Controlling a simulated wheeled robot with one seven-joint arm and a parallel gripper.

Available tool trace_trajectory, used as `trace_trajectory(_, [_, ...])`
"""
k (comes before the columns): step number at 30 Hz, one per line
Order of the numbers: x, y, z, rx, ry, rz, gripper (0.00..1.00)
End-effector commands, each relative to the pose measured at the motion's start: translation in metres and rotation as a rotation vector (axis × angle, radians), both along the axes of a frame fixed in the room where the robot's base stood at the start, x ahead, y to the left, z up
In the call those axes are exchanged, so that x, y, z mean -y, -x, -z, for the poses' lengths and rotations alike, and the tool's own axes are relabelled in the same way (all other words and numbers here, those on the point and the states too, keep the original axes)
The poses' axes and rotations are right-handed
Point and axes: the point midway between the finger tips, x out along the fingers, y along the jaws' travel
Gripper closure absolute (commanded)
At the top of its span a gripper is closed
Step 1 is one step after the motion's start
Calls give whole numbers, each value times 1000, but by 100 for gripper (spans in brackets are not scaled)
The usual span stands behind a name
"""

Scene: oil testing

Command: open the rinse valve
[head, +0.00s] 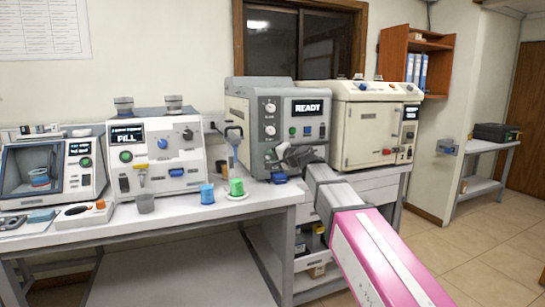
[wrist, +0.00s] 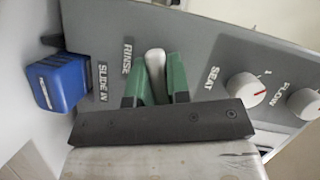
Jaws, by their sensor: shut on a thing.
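The rinse valve's pale lever (wrist: 155,62) stands beside the RINSE label on a grey panel in the wrist view. My gripper (wrist: 155,78) has its two green fingers shut on the lever, one on each side. In the head view my gripper (head: 290,160) is at the lower front of the grey machine (head: 237,105), whose screen reads READY. There my gripper and arm hide the lever. I cannot tell how far the valve is turned.
A blue block (wrist: 57,82) sits left of my fingers by the SLIDE IN label. SEAT (wrist: 246,88) and FLOW (wrist: 304,103) knobs are to the right. A blue cup (head: 207,194) and green cup (head: 237,187) stand on the bench (head: 170,226).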

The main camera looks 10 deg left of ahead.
Motion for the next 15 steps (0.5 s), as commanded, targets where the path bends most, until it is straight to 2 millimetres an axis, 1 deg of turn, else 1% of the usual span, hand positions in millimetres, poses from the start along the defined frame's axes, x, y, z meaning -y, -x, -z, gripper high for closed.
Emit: trace_trajectory(15, [0,1,0,291,399,-1,100])
